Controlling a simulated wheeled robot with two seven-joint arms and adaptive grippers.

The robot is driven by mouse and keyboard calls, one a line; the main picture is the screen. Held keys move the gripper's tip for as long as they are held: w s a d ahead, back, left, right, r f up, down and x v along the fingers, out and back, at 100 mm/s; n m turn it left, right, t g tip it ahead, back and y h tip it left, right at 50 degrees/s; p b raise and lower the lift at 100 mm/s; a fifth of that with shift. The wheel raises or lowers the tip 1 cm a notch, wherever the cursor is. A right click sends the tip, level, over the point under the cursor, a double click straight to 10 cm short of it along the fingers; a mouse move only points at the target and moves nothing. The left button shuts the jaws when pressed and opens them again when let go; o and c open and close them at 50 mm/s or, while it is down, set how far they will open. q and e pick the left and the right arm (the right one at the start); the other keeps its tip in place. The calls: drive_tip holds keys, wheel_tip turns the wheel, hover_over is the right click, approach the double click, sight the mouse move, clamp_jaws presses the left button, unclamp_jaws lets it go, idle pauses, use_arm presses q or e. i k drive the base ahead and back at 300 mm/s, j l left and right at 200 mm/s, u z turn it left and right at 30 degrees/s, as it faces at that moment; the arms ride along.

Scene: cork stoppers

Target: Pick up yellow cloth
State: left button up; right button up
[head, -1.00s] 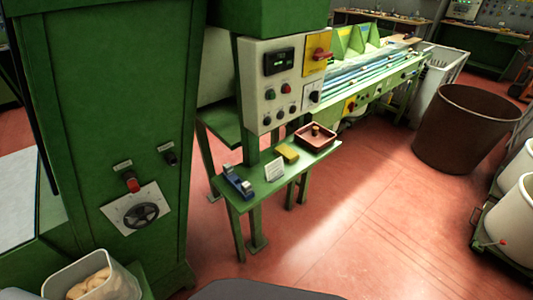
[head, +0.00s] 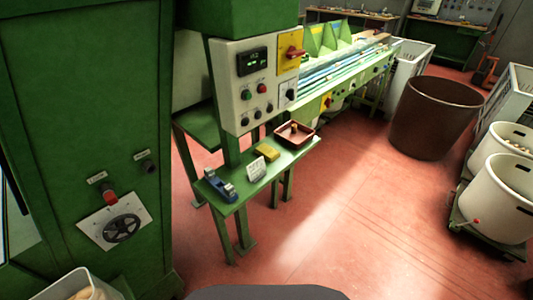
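The yellow cloth (head: 267,152) is a small folded block lying on a narrow green shelf table (head: 243,193) in the head view. It lies between a small white card (head: 256,169) and a reddish-brown tray (head: 293,135) with a small cork-coloured piece in it. A blue tool or dispenser (head: 220,185) sits at the near left end of the same shelf. Neither of my grippers shows in the head view.
A green machine cabinet (head: 85,130) with a handwheel fills the left. A brown bin (head: 435,118) and white tubs (head: 500,195) stand right. Red floor (head: 340,215) right of the shelf is clear.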

sight(269, 154)
drive_tip(key=i+l+u, duration=0.4)
drive_tip(key=l, duration=0.4)
drive_tip(key=i+l+u, duration=0.4)
drive_tip(key=l, duration=0.55)
drive_tip(key=i+l+u, duration=0.45)
drive_tip(key=l, duration=0.6)
drive_tip(key=l+u, duration=0.4)
drive_tip(key=l, duration=0.6)
drive_tip(key=k+l+u, duration=0.1)
drive_tip(key=l+u, duration=0.3)
drive_tip(key=l, duration=0.7)
